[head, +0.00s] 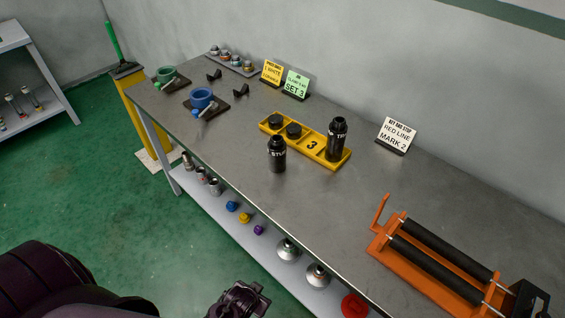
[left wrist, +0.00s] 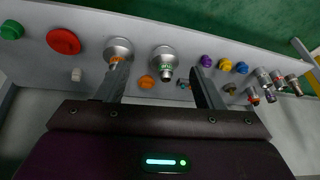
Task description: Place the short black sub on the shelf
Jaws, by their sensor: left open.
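A shorter black sub (head: 277,155) with white lettering stands upright on the grey bench, in front of the yellow tray (head: 330,163). A taller black sub (head: 337,140) stands upright at the tray's right end. The pale lower shelf (head: 258,262) runs under the bench's front edge; it also shows in the left wrist view (left wrist: 85,18). My left gripper (head: 246,294) is low in front of the bench, apart from both subs. In the left wrist view its two fingers (left wrist: 162,88) are spread and empty, facing the shelf. My right gripper is out of view.
The shelf holds silver bell-shaped parts (head: 288,249), small coloured caps (head: 244,218), metal fittings (head: 202,174) and a red disc (head: 355,305). On the bench are an orange roller stand (head: 425,260), sign cards (head: 396,134) and vises (head: 202,100). Bare bench lies right of the tray.

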